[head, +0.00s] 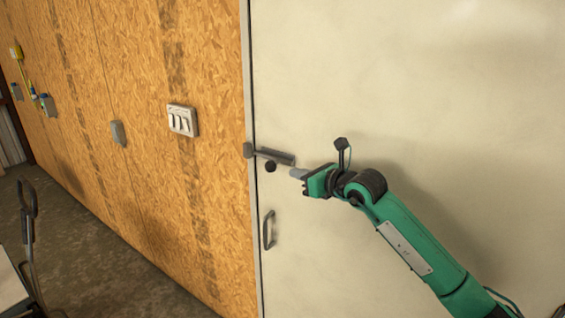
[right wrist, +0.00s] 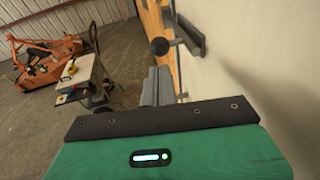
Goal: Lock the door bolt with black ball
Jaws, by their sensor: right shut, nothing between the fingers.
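The door (head: 390,80) is a large off-white panel. The bolt (head: 274,156) is a grey bar near the door's left edge, with a small catch (head: 248,150) at the frame to its left. The black ball (head: 270,167) hangs just below the bar; in the right wrist view the ball (right wrist: 160,46) shows ahead of the fingers, with the bolt (right wrist: 188,36) beside it. My right gripper (head: 293,173) is shut and empty, its tips pointing left, a little right of the ball and apart from it. My left gripper is not in view.
A door handle (head: 268,230) is below the bolt. A switch plate (head: 182,120) is on the wooden wall left of the door. In the right wrist view an orange machine (right wrist: 40,62) and a cart (right wrist: 88,78) stand farther off on the floor.

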